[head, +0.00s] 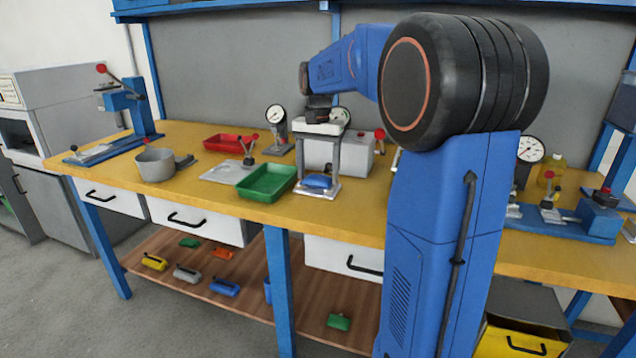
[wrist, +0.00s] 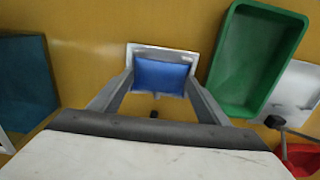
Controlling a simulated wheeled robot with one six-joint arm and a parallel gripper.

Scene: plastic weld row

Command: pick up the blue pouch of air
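The blue pouch (head: 318,181) lies on a small white plate (head: 322,194) near the front edge of the yellow bench top. My gripper (head: 319,178) points straight down over it, with one finger on each side of the pouch. In the wrist view the blue pouch (wrist: 160,76) sits between the fingertips of my gripper (wrist: 159,84), and the white plate (wrist: 160,49) shows beyond it.
A green tray (head: 266,184) stands just left of the pouch, close to my gripper. A red tray (head: 228,144), a dial gauge (head: 276,116) and a grey pot (head: 155,164) stand farther left and back. A pale box (head: 352,155) stands behind my gripper.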

